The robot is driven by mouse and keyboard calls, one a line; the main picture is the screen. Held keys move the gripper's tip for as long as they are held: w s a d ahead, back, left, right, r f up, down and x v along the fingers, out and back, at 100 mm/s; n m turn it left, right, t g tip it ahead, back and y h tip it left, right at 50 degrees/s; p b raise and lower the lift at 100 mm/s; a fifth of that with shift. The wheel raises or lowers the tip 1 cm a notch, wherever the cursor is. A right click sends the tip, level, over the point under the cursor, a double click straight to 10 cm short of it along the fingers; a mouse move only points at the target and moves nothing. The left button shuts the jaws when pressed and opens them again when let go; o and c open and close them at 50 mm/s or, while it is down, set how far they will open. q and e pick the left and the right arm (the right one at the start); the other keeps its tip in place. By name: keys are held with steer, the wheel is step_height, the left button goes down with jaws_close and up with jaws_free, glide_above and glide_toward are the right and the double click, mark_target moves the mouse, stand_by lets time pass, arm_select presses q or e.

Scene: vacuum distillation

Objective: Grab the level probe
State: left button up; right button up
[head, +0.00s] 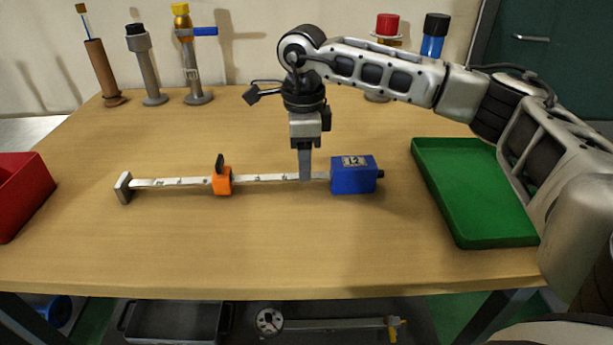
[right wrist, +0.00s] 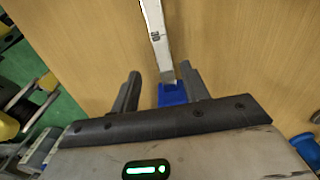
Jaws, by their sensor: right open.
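The level probe lies flat on the wooden table, with a pale marked rod (head: 270,178), a grey end plate (head: 123,188) at the left, an orange slider (head: 221,181) and a blue box (head: 353,175) at the right. My right gripper (head: 306,176) points down at the rod just left of the blue box. In the right wrist view my right gripper (right wrist: 158,72) is open. The rod (right wrist: 156,40) and part of the blue box (right wrist: 172,94) show between its fingers, nearer the right one. Whether a finger touches the rod cannot be told. My left gripper is out of view.
A green tray (head: 427,190) lies right of the probe, under my right arm. A red bin (head: 25,190) is at the left edge. Several upright cylindrical devices stand along the back. The table in front of the probe is clear.

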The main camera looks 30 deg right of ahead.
steer(key=f, duration=0.5)
steer(key=shift+w+d, duration=0.2)
steer(key=shift+d, duration=0.15)
steer(key=shift+r, duration=0.1)
jaws_close()
steer(key=shift+r, duration=0.2)
